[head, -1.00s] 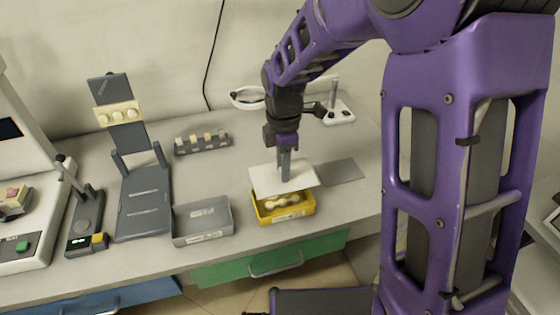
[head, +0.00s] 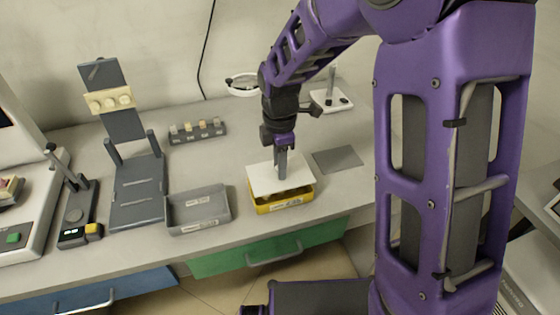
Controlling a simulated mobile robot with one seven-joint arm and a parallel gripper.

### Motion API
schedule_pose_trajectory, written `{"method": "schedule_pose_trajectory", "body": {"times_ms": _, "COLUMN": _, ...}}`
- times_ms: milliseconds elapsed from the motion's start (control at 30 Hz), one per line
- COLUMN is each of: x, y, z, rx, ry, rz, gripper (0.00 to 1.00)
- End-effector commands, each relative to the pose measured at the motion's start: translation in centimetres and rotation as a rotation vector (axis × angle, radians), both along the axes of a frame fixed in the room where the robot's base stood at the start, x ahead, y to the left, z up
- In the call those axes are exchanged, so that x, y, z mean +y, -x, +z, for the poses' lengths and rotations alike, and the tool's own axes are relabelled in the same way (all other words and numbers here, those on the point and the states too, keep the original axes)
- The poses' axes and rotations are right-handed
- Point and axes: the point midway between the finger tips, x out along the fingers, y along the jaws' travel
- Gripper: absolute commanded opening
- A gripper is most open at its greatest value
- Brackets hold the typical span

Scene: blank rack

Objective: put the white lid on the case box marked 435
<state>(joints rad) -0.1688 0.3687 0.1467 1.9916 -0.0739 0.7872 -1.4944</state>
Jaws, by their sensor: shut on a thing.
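The white lid (head: 262,181) lies over the top of the yellow case box (head: 292,199) on the bench and covers most of its opening. A strip of the yellow box shows below the lid at the front and right. A label (head: 286,204) is on the box's front, too small to read. I cannot tell whether the lid is fully seated. My gripper (head: 282,177) points down at the middle of the lid and is shut on it. The fingertips' grip point is hard to make out.
A grey open tray (head: 180,228) stands left of the box. A dark rack with small blocks (head: 198,138) is behind, and a grey flat plate (head: 337,159) lies to the right.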

Motion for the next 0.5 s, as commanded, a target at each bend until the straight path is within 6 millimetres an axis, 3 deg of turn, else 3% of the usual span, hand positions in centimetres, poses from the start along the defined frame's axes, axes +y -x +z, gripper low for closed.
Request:
{"method": "schedule_pose_trajectory", "body": {"times_ms": 200, "x": 0.0, "y": 0.0, "z": -1.7, "rx": 0.001, "ry": 0.000, "rz": 0.000, "gripper": 0.00}}
{"method": "schedule_pose_trajectory", "body": {"times_ms": 500, "x": 0.0, "y": 0.0, "z": -1.8, "rx": 0.000, "ry": 0.000, "rz": 0.000, "gripper": 0.00}}
